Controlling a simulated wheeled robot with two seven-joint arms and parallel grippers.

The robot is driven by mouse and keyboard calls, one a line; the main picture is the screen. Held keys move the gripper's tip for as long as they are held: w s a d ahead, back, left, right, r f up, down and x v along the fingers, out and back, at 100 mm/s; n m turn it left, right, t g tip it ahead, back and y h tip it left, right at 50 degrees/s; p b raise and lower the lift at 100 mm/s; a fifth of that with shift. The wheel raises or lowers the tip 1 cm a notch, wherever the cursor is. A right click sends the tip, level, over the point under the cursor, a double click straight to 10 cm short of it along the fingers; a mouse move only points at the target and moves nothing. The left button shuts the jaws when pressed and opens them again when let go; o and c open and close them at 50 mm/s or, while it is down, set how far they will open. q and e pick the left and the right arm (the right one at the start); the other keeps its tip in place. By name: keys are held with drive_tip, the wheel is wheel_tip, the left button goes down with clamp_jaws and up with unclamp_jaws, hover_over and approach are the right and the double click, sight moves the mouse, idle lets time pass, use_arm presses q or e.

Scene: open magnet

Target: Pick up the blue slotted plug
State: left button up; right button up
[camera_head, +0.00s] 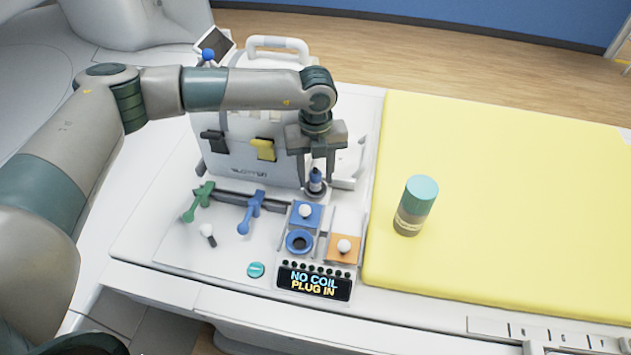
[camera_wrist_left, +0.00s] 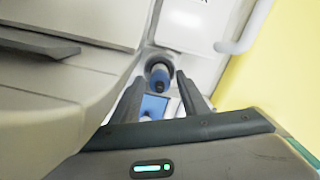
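A small blue-and-dark plug (camera_head: 316,181) stands upright in a dark round holder on the white console, and it also shows in the left wrist view (camera_wrist_left: 160,77). Its slot is too small to make out. My left gripper (camera_head: 316,178) points down with its two fingers apart, one on each side of the plug. In the left wrist view the open fingers (camera_wrist_left: 160,80) flank the plug with gaps visible. My right gripper is in neither view.
Beside the plug are a blue ring socket (camera_head: 299,242), a white knob on a blue plate (camera_head: 305,212), an orange plate (camera_head: 343,250), green (camera_head: 199,203) and blue levers (camera_head: 250,212), and a display (camera_head: 314,282). A teal-capped jar (camera_head: 415,206) stands on the yellow mat (camera_head: 510,200).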

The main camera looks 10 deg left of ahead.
use_arm(q)
clamp_jaws()
drive_tip(key=shift+r+b, duration=0.4)
wheel_tip(320, 180, up, 3)
drive_tip(key=shift+r+b, duration=0.1)
drive_tip(key=shift+b, duration=1.05)
drive_tip(key=s+d+r+b, duration=0.4)
drive_tip(key=d+r, duration=0.3)
drive_tip(key=d, duration=0.3)
drive_tip(key=shift+s+d+b, duration=0.15)
drive_tip(key=shift+s+b, duration=0.25)
drive_tip(key=shift+s, duration=0.4)
